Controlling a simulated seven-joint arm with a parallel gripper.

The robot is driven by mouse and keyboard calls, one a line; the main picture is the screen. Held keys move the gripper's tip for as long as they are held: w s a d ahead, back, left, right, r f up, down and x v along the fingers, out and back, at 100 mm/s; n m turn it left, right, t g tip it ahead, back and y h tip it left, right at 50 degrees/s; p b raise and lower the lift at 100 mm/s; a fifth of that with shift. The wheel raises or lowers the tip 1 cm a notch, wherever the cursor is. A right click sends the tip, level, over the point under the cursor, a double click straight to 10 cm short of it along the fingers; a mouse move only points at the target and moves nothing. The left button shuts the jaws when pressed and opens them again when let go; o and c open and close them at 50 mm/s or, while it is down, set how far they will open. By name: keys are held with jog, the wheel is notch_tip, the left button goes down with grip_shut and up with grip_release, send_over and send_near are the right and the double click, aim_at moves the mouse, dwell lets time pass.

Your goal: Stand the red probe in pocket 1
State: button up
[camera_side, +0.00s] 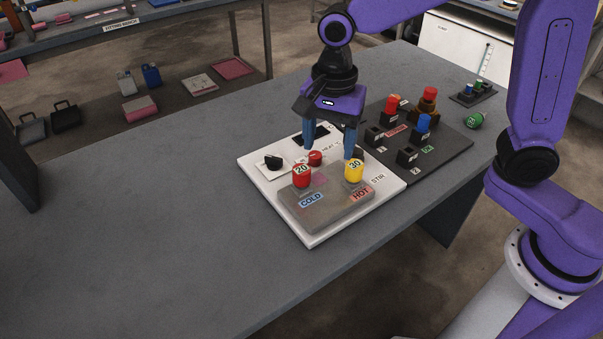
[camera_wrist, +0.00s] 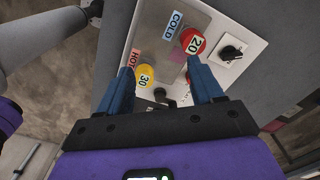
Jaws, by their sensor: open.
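A red round piece labelled 20 (camera_side: 302,174) stands at COLD on the hotplate's grey block; it also shows in the wrist view (camera_wrist: 191,41). Another red-topped piece (camera_side: 392,103) stands in a black pocket on the dark board, and a third red top (camera_side: 430,92) is on a brown stand behind. Which is the probe, I cannot tell. Two black pockets (camera_side: 374,136) (camera_side: 407,157) on the board look empty; their small labels are unreadable. My gripper (camera_side: 330,138) is open and empty over the back of the hotplate, fingers pointing down; its fingers also show in the wrist view (camera_wrist: 160,70).
The white hotplate (camera_side: 262,187) has a black knob (camera_side: 273,162) and a red button (camera_side: 315,158). A yellow piece labelled 30 (camera_side: 354,171) stands at HOT. A blue-topped piece (camera_side: 424,122) and a green cylinder (camera_side: 474,120) are to the right. The table's left is clear.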

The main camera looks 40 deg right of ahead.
aim_at(302, 169)
jog(key=w+m, duration=0.1)
jog(key=w+a+m, duration=0.1)
jog(key=m, duration=0.1)
jog(key=w+a+m, duration=0.1)
jog(key=w+m, duration=0.1)
jog(key=shift+f, duration=0.35)
jog(key=shift+w+a+f+m, duration=0.25)
jog(key=shift+w+m, duration=0.25)
jog(key=shift+m, duration=0.4)
jog(key=shift+f, duration=4.85)
grip_shut()
